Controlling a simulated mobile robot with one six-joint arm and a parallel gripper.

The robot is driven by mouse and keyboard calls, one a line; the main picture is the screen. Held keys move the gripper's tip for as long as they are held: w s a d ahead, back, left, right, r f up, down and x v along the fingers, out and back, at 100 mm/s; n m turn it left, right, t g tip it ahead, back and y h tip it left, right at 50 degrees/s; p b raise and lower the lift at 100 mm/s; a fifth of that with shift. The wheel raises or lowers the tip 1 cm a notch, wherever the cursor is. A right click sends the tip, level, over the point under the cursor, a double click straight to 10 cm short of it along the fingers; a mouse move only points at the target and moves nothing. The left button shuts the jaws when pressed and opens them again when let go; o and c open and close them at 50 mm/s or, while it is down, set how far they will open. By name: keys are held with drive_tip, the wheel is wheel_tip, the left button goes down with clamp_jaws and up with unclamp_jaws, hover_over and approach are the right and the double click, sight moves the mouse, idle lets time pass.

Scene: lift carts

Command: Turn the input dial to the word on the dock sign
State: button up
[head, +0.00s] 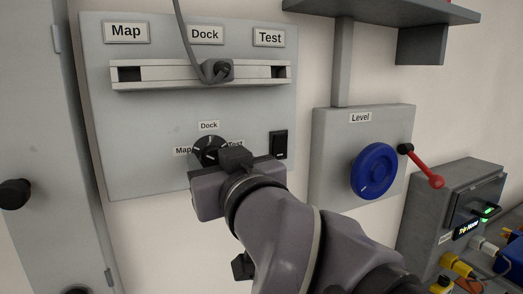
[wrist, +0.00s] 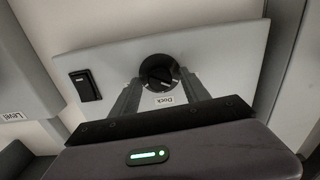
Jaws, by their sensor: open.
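The black round input dial (head: 207,150) sits low on a grey wall panel, with small Map, Dock and Test labels around it. It also shows in the wrist view (wrist: 159,70), above the upside-down Dock label (wrist: 165,100). I cannot tell surely which label its pointer faces. Larger signs above read Map (head: 126,32), Dock (head: 205,34) and Test (head: 269,37). My gripper (wrist: 160,84) is open and empty, its fingers spread at the dial's near side. The dial is not clasped. In the head view my gripper hides its lower right part.
A slotted rail (head: 160,75) holds a grey cable plug (head: 217,70) near its middle, under the Dock sign. A black rocker switch (head: 279,144) is right of the dial. Further right are a blue wheel (head: 373,171) and a red lever (head: 425,170).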

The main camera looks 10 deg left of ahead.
drive_tip(key=shift+s, duration=0.1)
drive_tip(key=shift+c, duration=0.2)
drive_tip(key=shift+d, duration=0.1)
clamp_jaws()
drive_tip(key=m+b, duration=0.2)
drive_tip(key=m, duration=0.3)
drive_tip(key=shift+m, duration=0.4)
drive_tip(key=m+b, duration=0.1)
drive_tip(key=m, duration=0.4)
drive_tip(key=shift+d+m, duration=0.1)
drive_tip(key=shift+m, duration=0.3)
drive_tip(key=shift+r, duration=0.1)
